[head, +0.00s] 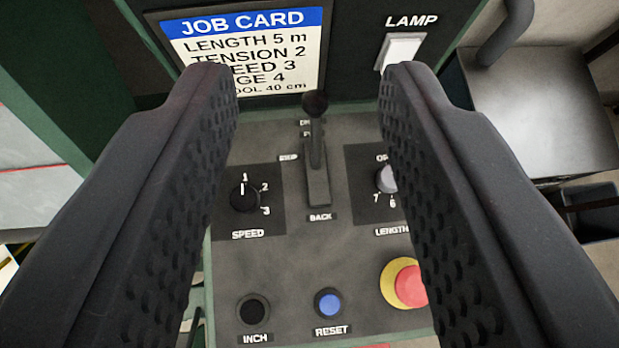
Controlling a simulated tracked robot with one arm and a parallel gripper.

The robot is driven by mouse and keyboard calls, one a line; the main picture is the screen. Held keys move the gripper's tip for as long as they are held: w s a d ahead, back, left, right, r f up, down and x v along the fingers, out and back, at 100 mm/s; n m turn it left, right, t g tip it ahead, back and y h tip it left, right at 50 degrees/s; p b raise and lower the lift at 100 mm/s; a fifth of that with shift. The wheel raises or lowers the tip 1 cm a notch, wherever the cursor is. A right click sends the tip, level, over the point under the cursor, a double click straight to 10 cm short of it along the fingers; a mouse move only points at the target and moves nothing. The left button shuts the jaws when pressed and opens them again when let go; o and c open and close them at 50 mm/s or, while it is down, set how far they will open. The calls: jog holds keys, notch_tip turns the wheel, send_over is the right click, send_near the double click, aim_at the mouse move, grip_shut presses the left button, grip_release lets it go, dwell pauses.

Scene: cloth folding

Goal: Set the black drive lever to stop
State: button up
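The black drive lever (316,140) stands in a slot on the grey control panel, in the middle of the head view. Its round knob appears beside the partly hidden labels at the slot's upper end. A small label, apparently STOP (288,157), is left of the slot, and BACK (320,217) is below it. The lever's exact setting is hard to tell from this angle. My gripper (312,85) is open, with one finger on each side of the lever in the picture. Neither finger appears to touch it.
The speed knob (244,198) is left of the lever; the length knob (386,180) is partly behind my right finger. Below are the black INCH button (253,309), blue RESET button (328,304) and red emergency button (411,286). A job card (245,45) and lamp switch (402,50) are above.

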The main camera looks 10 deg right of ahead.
aim_at(315, 122)
notch_tip(315, 122, down, 17)
jog(key=w+g+h+p, duration=0.1)
jog(key=w+g, duration=0.2)
jog(key=shift+m, duration=0.3)
jog(key=p+x, duration=0.1)
jog(key=x, duration=1.2)
jog(key=shift+a+f, duration=0.1)
jog(key=shift+f, duration=0.05)
grip_shut()
